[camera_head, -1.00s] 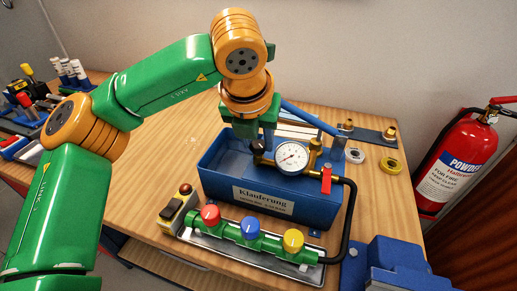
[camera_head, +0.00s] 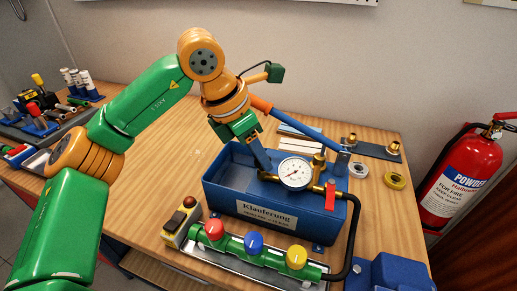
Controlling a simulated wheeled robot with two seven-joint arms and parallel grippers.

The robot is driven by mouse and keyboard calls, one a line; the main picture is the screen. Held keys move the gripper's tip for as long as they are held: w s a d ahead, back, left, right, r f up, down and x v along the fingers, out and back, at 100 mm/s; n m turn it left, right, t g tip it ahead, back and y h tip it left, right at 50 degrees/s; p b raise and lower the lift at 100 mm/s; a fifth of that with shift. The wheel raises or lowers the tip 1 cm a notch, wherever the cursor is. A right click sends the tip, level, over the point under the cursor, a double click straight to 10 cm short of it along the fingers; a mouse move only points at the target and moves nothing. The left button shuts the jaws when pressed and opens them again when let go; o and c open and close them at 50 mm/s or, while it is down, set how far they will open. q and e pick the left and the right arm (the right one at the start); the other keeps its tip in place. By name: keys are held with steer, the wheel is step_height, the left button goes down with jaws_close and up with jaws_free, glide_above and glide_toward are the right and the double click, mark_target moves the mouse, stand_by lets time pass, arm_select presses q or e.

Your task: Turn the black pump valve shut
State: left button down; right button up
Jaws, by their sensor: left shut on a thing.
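The blue pump tank (camera_head: 265,213) with the label "Klauderung" stands on the wooden bench. A brass fitting (camera_head: 318,178) with a round white gauge (camera_head: 296,172) sits at its top edge. My left gripper (camera_head: 264,170) reaches down from the upper left, tilted, with its fingertips just left of the gauge. It is shut on the black pump valve, which the fingers mostly hide. A red-handled valve (camera_head: 330,195) is at the right of the fitting. My right gripper is not in view.
A blue pump lever (camera_head: 300,125) with an orange grip rises behind the tank. A green manifold (camera_head: 263,257) with red, blue and yellow knobs lies in front. A black hose (camera_head: 355,225) curves down at the right. A fire extinguisher (camera_head: 460,180) stands farther right.

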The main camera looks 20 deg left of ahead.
arm_select(q)
steer(key=shift+m, duration=0.5)
steer(key=c, duration=0.5)
jaws_free()
steer(key=shift+w+f, duration=0.1)
steer(key=v, duration=0.7)
steer(key=shift+g, duration=0.3)
